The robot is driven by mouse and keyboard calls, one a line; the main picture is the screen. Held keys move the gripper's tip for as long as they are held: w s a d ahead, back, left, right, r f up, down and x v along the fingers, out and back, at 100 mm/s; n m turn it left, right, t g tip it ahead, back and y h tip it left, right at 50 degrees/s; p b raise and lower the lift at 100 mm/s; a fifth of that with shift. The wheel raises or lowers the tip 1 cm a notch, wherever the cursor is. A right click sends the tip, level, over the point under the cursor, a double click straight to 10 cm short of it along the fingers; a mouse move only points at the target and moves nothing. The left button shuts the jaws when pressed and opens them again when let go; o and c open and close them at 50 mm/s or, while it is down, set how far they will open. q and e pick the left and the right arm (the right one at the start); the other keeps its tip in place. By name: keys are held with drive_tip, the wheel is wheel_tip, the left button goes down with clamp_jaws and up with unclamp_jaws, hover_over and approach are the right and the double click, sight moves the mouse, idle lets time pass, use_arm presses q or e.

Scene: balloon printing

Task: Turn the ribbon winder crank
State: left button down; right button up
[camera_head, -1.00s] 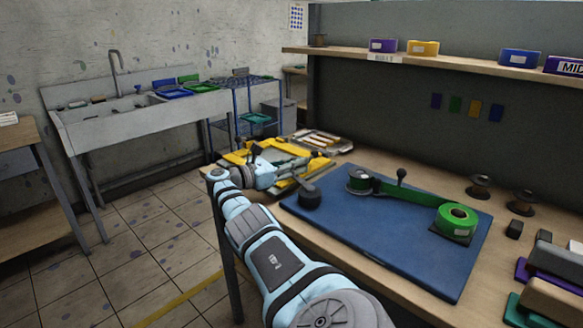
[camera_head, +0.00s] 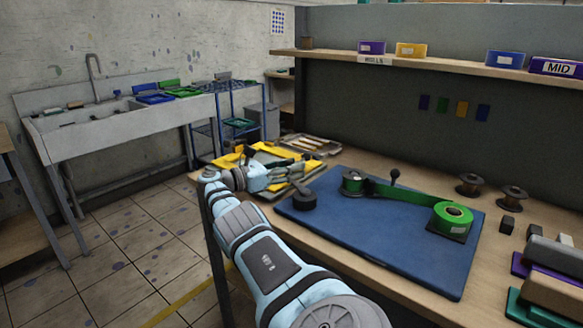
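The ribbon winder stands on a blue mat (camera_head: 375,240) on the workbench. Its small spool (camera_head: 352,183) is at the mat's back left. A green ribbon (camera_head: 400,192) runs from it to a green roll (camera_head: 453,215) on a dark base at the right. A dark upright knob (camera_head: 395,177), seemingly the crank handle, stands behind the ribbon. My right gripper (camera_head: 283,174) is left of the spool, apart from it, over the yellow frame near the mat's back left corner. Its fingertips are small and blend with the clutter, so its opening is unclear. My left gripper is out of view.
A round black piece (camera_head: 303,200) sits at the mat's left corner, close to my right gripper. A yellow frame (camera_head: 262,153) and a tray (camera_head: 310,144) lie behind. Two dark spools (camera_head: 512,197) and several blocks stand at the right. The mat's middle is clear.

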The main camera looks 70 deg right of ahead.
drive_tip(key=shift+s+d, duration=0.1)
drive_tip(key=shift+r, duration=0.3)
wheel_tip(320, 180, up, 9)
drive_tip(key=shift+r, duration=0.2)
